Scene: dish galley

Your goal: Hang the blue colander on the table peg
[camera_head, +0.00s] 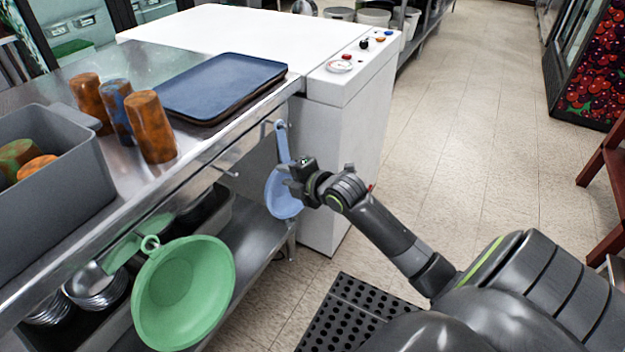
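The light blue colander (284,204) hangs upright at the far end of the steel table, its long handle pointing up. The handle's top end is beside a small peg (268,123) on the table's front edge; I cannot tell whether it is on the peg. My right gripper (291,180) is in front of the colander where handle and bowl meet, and hides part of it. Whether its fingers are closed on the colander is unclear. A green colander (183,290) hangs by its ring nearer on the same table edge. My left gripper is not in view.
On the steel table (200,150) are stacked dark blue trays (222,85), several mottled tumblers (151,127) and a grey bin (50,190). A white cabinet (345,130) stands past the table end. A black perforated mat (350,315) lies below.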

